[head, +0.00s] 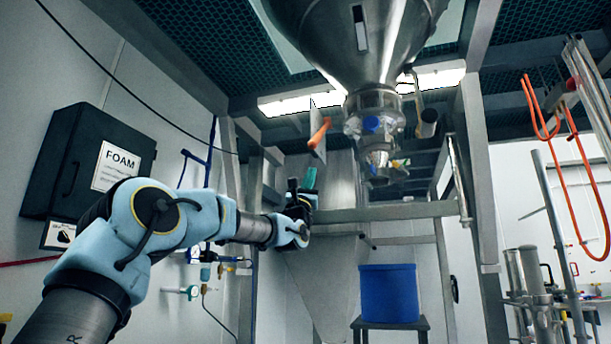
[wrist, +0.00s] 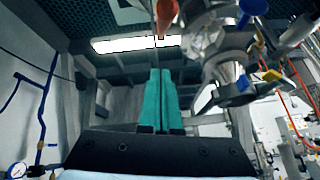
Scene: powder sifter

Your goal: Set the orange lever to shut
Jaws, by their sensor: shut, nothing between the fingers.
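The orange lever (head: 319,132) sits on a flat metal plate to the left of the valve (head: 374,125) under the steel hopper (head: 355,40). In the head view it slants, its upper end to the right. It also shows at the top of the wrist view (wrist: 166,14), above and beyond my fingertips. My gripper (head: 309,178) points up, below the lever and apart from it. In the wrist view its two teal fingers (wrist: 157,100) are together with nothing between them.
A blue bin (head: 389,293) stands on a small dark table below the valve. A metal beam (head: 390,212) crosses just right of my gripper. A black FOAM box (head: 90,163) hangs on the left wall. An orange hose (head: 560,150) hangs at right.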

